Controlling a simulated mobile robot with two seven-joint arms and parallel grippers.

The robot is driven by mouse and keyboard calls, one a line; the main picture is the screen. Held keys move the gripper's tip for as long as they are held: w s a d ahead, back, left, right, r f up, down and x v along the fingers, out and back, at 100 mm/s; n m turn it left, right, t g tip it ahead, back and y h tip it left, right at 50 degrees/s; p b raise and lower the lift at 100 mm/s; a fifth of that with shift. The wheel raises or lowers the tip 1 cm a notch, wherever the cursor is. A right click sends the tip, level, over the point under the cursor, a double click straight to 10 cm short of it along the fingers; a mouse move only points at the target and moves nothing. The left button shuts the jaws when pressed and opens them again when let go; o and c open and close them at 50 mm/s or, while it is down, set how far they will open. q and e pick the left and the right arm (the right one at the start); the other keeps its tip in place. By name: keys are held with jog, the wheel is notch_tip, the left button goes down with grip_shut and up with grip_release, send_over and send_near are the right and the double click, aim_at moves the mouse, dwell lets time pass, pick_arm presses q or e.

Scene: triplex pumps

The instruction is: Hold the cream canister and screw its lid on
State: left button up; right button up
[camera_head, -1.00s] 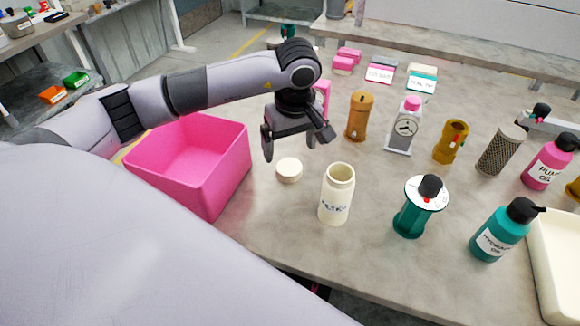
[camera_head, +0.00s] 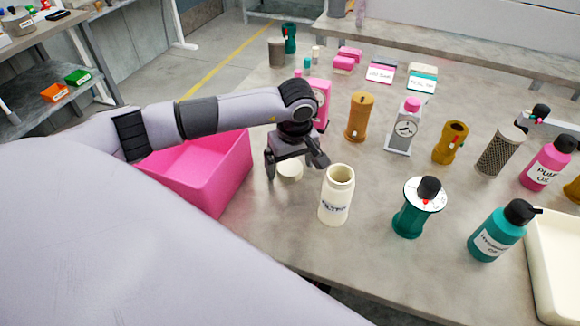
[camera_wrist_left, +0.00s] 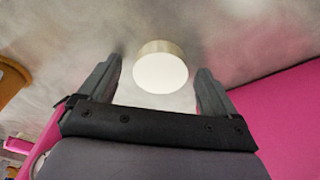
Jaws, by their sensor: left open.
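The cream canister (camera_head: 336,198) stands upright and open-topped on the table, with dark lettering on its side. Its round cream lid (camera_head: 290,170) lies flat on the table to the left of the canister, partly hidden by my gripper in the head view. In the left wrist view the lid (camera_wrist_left: 160,72) sits between and a little beyond the fingertips. My left gripper (camera_head: 297,170) is open above the lid, pointing down, with its fingers on either side. Nothing is held in it. My right gripper is not in view.
A pink bin (camera_head: 208,178) stands left of the lid, close to my left arm. A green pump part (camera_head: 412,215), a teal bottle (camera_head: 495,235) and a cream tray (camera_head: 555,262) stand to the right. An orange cylinder (camera_head: 360,118) and a grey gauge unit (camera_head: 404,128) stand behind the canister.

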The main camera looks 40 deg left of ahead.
aim_at(291, 167)
pick_arm(q)
jog(key=c, duration=1.1)
notch_tip(291, 167, up, 20)
jog(key=shift+b, duration=0.5)
